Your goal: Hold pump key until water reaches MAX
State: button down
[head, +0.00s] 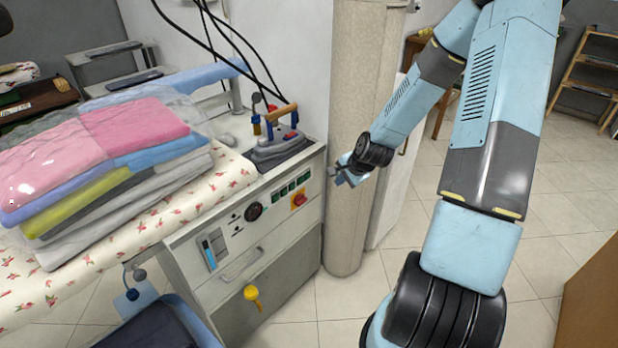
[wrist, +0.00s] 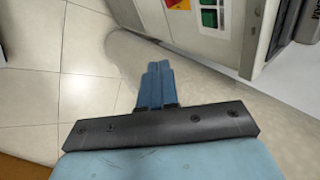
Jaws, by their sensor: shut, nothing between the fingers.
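The ironing station's control panel (head: 228,228) faces front, with a row of green keys (head: 290,187), a red switch on yellow (head: 299,199), a dark round dial (head: 253,212) and a narrow blue and white water gauge (head: 212,249). Which key is the pump key, and the gauge's level and MAX mark, are too small to read. The green keys (wrist: 209,18) and the red switch (wrist: 178,3) also show at the top of the wrist view. My gripper (head: 342,180) is shut and empty, to the right of the panel and apart from it.
An iron (head: 280,145) rests on the cabinet top. Folded, wrapped clothes (head: 100,165) lie on the flowered board (head: 180,205) at left. A beige column (head: 350,110) stands behind my gripper. A yellow valve handle (head: 253,294) sticks out low on the cabinet.

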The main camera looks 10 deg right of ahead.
aim_at(308, 176)
notch_tip(308, 176, down, 7)
jog(key=w+m+t+y, duration=0.1)
jog(key=w+m+t, duration=0.1)
jog(key=m, duration=0.4)
jog(key=shift+w, duration=0.4)
jog(key=w+a, duration=0.5)
jog(key=w, duration=0.2)
jog(key=shift+w+a, duration=0.1)
jog(key=shift+a, duration=0.05)
dwell(2.0)
jog(key=shift+w+a, duration=0.2)
jog(key=shift+w+a, duration=0.2)
jog(key=shift+w, duration=0.1)
dwell(0.9)
jog(key=shift+s, duration=0.1)
dwell(0.3)
jog(key=shift+s+d+r, duration=0.1)
jog(key=shift+s+d, duration=0.35)
jog(key=shift+s, duration=0.1)
